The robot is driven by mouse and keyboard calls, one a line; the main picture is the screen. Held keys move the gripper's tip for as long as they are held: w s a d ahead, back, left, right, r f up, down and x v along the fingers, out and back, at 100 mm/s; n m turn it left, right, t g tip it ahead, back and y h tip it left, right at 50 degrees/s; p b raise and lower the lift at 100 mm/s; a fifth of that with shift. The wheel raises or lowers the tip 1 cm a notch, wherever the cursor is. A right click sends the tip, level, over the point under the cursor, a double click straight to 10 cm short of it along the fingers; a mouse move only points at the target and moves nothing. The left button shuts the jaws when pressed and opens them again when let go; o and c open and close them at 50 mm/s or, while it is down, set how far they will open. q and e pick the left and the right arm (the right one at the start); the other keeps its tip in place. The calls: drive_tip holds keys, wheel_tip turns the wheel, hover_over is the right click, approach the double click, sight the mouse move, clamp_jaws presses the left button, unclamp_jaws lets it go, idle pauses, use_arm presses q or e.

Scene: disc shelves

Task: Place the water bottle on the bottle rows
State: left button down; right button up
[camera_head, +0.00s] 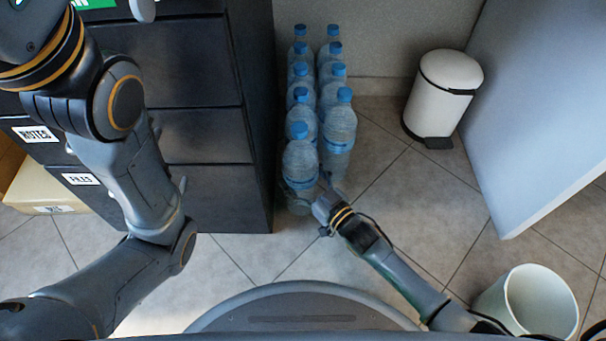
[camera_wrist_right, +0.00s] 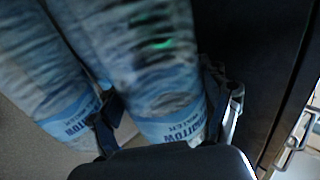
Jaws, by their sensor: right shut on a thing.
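A clear water bottle with a blue cap (camera_head: 300,164) is at the front of the left row of bottles. My right gripper (camera_head: 308,194) is low at this bottle, shut on it. In the right wrist view, the fingers (camera_wrist_right: 165,118) are on both sides of the bottle (camera_wrist_right: 158,75), near its blue label. The bottle looks nearly upright; I cannot tell whether its base touches the floor. The bottle rows (camera_head: 335,122) are two lines of similar bottles running back to the wall.
A dark filing cabinet (camera_head: 205,135) stands close to the left of the rows. A white pedal bin (camera_head: 440,98) is at the back right, beside a pale panel (camera_head: 540,90). An open white bin (camera_head: 527,305) is at the front right. The tiled floor (camera_head: 400,190) right of the rows is clear.

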drive_tip(key=shift+w+a+r, duration=0.1)
drive_tip(key=shift+r, duration=0.15)
drive_tip(key=shift+f, duration=0.15)
drive_tip(key=o, duration=1.8)
drive_tip(key=shift+f, duration=0.25)
drive_tip(key=p+v, duration=0.6)
drive_tip(key=v, duration=0.6)
drive_tip(key=shift+r, duration=0.1)
